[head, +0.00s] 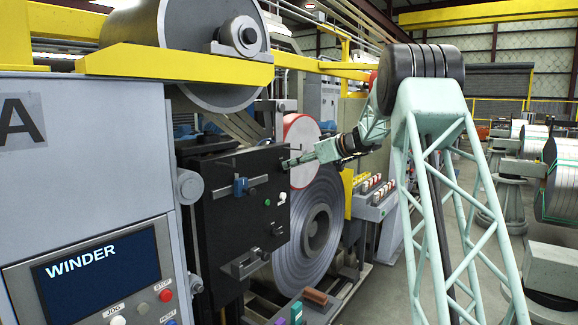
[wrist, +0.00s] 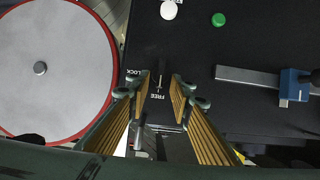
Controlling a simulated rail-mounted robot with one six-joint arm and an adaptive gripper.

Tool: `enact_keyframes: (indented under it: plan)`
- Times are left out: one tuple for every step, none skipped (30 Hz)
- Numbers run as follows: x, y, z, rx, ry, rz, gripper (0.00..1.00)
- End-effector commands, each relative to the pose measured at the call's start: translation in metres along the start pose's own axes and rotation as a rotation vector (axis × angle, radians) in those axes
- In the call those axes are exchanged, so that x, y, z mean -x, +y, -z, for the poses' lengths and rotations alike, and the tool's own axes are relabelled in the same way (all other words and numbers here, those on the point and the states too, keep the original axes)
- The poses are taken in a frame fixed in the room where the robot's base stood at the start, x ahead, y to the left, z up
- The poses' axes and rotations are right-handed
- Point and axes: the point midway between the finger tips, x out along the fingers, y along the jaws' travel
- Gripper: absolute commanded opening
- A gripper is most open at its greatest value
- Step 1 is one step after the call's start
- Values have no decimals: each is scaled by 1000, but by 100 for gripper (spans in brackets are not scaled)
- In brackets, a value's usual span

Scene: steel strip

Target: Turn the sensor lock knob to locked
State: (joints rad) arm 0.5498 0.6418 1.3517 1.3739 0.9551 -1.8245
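The sensor lock knob (wrist: 160,77) is a small dark shape on the black panel (wrist: 225,105) in the wrist view, with a thin light line pointing towards the FREE label. The LOCK label lies to its left. My gripper (wrist: 160,80) is open, its two ribbed fingers on either side of the knob and the FREE label. I cannot tell whether they touch the knob. In the head view my gripper (head: 286,163) is at the right upper edge of the black panel (head: 225,215), and the knob cannot be made out there.
A green button (wrist: 219,19), a white button (wrist: 168,10) and a blue clamp on a bar (wrist: 290,87) are on the panel. A red-rimmed grey disc (wrist: 55,75) is to the left. A steel coil (head: 318,225) stands behind the panel in the head view.

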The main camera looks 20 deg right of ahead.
Motion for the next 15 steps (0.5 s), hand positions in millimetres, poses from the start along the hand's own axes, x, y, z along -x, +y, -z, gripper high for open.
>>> enact_keyframes:
  plan:
    - [-4,0,0,0,0,1,20]
    - [-7,0,0,0,0,0,20]
    - [-9,0,0,0,0,0,20]
    - [-11,0,0,-1,-1,0,20]
    - [-12,0,-1,-1,-1,0,20]
    - [-14,0,-1,-1,-1,-1,20]
    - [-15,0,-1,-1,-1,-1,20]
    - [-16,0,-1,-1,-1,-1,20]
    - [-16,0,-1,-1,-1,-1,20]
    - [-17,0,-1,-1,-1,-1,20]
    - [-17,0,-1,-1,-1,-1,20]
    - [-17,0,0,0,0,-1,20]
    - [-17,0,0,0,0,-1,20]
    - [-17,0,0,0,0,-1,20]
    - [-17,0,0,0,0,-1,20]
